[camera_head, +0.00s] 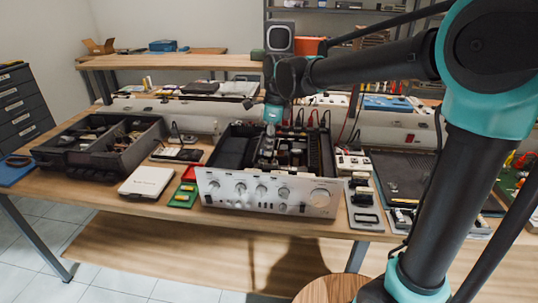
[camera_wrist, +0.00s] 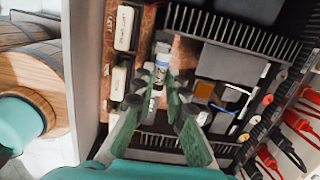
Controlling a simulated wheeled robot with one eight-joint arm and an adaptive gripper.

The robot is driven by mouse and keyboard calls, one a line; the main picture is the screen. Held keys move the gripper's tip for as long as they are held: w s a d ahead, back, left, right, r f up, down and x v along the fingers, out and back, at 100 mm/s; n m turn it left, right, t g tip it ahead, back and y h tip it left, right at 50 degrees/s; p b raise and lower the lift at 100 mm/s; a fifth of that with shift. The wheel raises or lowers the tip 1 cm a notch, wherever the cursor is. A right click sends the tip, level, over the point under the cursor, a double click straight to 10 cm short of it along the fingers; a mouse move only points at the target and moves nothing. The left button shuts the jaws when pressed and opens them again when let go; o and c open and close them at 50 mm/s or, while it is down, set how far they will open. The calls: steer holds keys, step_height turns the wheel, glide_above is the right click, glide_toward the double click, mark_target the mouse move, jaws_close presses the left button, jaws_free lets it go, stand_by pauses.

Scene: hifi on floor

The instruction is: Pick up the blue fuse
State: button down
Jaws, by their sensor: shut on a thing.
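The blue fuse (camera_wrist: 162,62) is a small pale cylinder with a blue band, seen in the wrist view between the tips of my gripper (camera_wrist: 159,86). The green fingers are shut on it, one on each side. It is over a brown circuit board inside the open hi-fi amplifier, whose silver front panel (camera_head: 270,193) shows in the head view. My gripper (camera_head: 268,146) reaches down into the chassis there. The fuse is too small to make out in the head view, and I cannot tell whether it is clear of the board.
Black finned heat sinks (camera_wrist: 240,32) and white board parts (camera_wrist: 126,27) stand close around the fingers.

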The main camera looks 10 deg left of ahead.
step_height(320, 180, up, 16)
stand_by(0.3)
steer(key=shift+r, duration=0.1)
steer(key=c, duration=2.2)
jaws_free()
jaws_close()
steer(key=shift+r, duration=0.1)
step_height(320, 180, up, 7)
steer(key=shift+r, duration=0.15)
